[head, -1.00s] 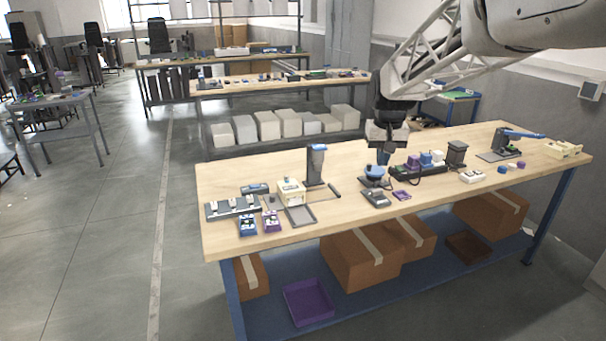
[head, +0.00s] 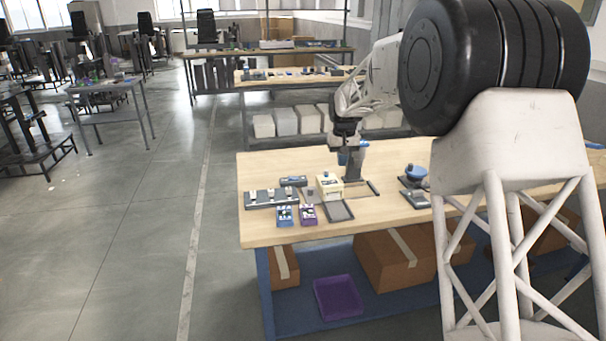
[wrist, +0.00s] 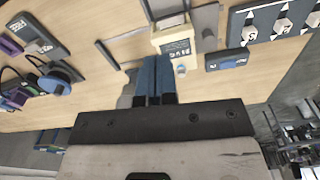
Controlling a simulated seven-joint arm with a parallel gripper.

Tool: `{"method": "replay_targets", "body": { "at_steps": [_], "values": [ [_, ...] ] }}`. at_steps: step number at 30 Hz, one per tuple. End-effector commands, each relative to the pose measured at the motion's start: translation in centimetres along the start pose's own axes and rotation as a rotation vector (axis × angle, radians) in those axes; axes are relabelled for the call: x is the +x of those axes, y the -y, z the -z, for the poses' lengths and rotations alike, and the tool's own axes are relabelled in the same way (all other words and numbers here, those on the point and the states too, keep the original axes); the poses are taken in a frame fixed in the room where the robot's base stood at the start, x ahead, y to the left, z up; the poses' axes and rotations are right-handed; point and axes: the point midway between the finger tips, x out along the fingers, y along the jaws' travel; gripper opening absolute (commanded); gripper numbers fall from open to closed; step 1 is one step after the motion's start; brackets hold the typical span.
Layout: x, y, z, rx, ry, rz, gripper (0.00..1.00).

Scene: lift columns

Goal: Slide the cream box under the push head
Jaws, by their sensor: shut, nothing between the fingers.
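The cream box (head: 330,187) stands upright on the workbench, with a dark label on one side. It also shows in the wrist view (wrist: 171,36), just beyond my fingertips. My gripper (wrist: 158,62) is shut and empty, its two blue fingers side by side. In the head view my gripper (head: 343,160) is behind the cream box and close to a grey column (head: 353,168) with a blue top (head: 362,146). My gripper partly covers this column. I cannot make out the push head with certainty. Whether my fingers touch the box is unclear.
A dark shallow tray (head: 338,211) lies in front of the box. A grey rack with white pieces (head: 270,197) and blue and purple labelled blocks (head: 285,216) are to the left.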

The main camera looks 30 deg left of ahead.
Motion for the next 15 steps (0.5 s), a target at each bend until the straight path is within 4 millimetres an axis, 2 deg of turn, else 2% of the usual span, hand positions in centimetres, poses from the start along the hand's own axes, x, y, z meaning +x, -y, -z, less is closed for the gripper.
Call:
{"method": "replay_targets", "body": {
  "at_steps": [1,6,12,15],
  "values": [
    [1.1,1.2,1.0,-0.012,0.005,0.001,0.0],
    [4.1,4.9,4.0,-0.051,0.017,0.002,0.0],
    [7.5,9.1,6.8,-0.091,0.028,0.004,0.0],
    [8.7,10.5,7.7,-0.105,0.031,0.004,0.0]
  ]
}}
